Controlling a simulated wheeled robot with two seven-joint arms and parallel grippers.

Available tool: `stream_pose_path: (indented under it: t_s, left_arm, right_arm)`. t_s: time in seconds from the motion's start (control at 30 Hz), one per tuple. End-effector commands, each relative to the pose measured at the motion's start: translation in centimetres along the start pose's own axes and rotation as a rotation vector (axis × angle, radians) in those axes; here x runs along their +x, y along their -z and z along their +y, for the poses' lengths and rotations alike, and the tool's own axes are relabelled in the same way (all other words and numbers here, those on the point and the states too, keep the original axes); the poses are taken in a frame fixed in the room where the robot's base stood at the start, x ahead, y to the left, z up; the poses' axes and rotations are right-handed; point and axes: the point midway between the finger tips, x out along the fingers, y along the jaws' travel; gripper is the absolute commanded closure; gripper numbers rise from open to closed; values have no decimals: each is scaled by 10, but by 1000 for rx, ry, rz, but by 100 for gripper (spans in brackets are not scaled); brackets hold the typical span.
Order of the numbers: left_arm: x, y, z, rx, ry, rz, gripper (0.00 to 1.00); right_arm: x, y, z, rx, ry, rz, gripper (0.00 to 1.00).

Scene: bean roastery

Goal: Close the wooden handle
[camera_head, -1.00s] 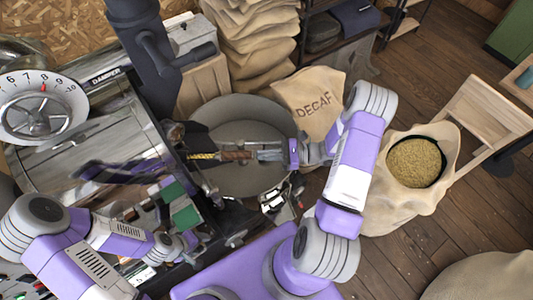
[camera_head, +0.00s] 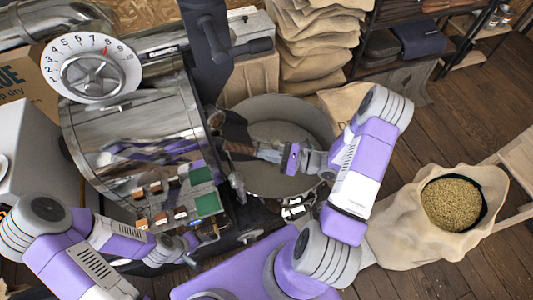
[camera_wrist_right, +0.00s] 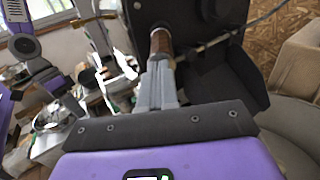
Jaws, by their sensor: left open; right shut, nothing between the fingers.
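The wooden handle (camera_head: 238,147) is a short brown grip on the front of the roaster (camera_head: 135,135), above the round cooling pan. It also shows in the right wrist view (camera_wrist_right: 160,42), standing out from a dark plate. My right gripper (camera_head: 262,152) is shut and empty, its fingertips (camera_wrist_right: 158,72) at the free end of the handle; whether they touch it, I cannot tell. My left gripper (camera_head: 190,240) is open, low in front of the roaster, near its panel of small switches and away from the handle.
The grey cooling pan (camera_head: 290,112) lies under my right forearm. A dark column with a side lever (camera_head: 212,45) rises behind the handle. A sack of beans (camera_head: 410,225) stands on the floor at right. Stacked sacks (camera_head: 315,35) are at the back.

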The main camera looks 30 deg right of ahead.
Motion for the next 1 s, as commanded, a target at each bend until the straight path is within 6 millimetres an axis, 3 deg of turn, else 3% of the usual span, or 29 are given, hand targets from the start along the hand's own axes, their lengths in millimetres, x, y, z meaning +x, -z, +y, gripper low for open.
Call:
stream_pose_path:
  t_s: [0.13, 0.27, 0.7, 1.0]
  left_arm:
    - [0, 0, 0, 0, 0, 0, 41]
    - [1, 0, 0, 0, 0, 0, 41]
    - [15, 1, -6, 0, 0, 0, 41]
    - [18, 1, -7, -1, 0, 0, 41]
  right_arm:
    - [1, -1, 0, -2, -7, -4, 100]
    - [-11, 0, -2, -3, -9, -3, 100]
    - [-102, 1, -8, -3, -13, -1, 100]
    - [-130, 0, -8, -1, -16, -2, 100]
